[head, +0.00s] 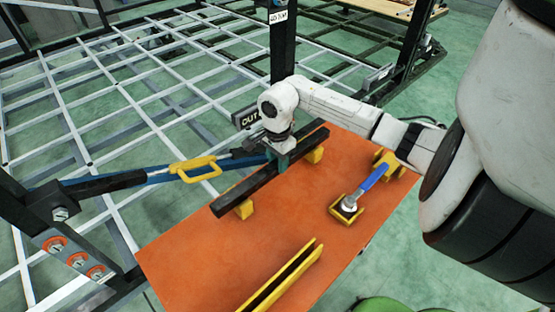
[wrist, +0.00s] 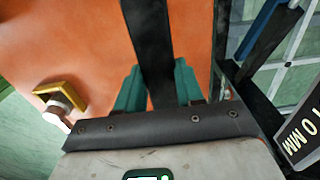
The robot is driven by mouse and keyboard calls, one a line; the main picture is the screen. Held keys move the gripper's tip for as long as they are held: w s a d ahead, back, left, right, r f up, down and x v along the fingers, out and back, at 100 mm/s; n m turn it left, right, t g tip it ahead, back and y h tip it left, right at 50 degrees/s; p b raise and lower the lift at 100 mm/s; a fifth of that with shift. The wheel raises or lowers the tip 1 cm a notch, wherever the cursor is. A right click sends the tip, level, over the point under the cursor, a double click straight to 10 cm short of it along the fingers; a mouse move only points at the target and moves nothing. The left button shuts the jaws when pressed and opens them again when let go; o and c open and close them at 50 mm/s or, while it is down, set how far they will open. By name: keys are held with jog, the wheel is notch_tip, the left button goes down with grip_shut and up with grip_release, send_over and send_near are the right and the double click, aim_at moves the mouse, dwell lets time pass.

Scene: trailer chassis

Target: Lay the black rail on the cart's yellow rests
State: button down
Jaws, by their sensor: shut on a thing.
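The black rail (head: 242,192) lies lengthwise over the two yellow rests (head: 244,210) near the left edge of the cart's orange top (head: 205,250). The far rest (head: 315,155) shows just under the rail's far end. I cannot tell whether the rail touches the rests or hangs slightly above them. My gripper (head: 279,161) is shut on the rail near its middle, from above. In the wrist view the rail (wrist: 148,40) runs between my two green fingers (wrist: 158,88); the rests under it are hidden there.
A blue-handled wrench (head: 371,178) lies in yellow holders at the cart's right. A yellow slotted holder (head: 284,278) stands at the front. A blue and black bar with a yellow handle (head: 197,168) reaches close to my gripper from the left. The white-barred trailer chassis (head: 120,90) stands behind.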

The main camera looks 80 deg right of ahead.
aim_at(277, 163)
jog(key=c, duration=0.7)
grip_release()
jog(key=shift+f, duration=0.1)
notch_tip(277, 163, up, 12)
jog(key=shift+r+b, duration=0.15)
jog(key=shift+b, duration=1.05)
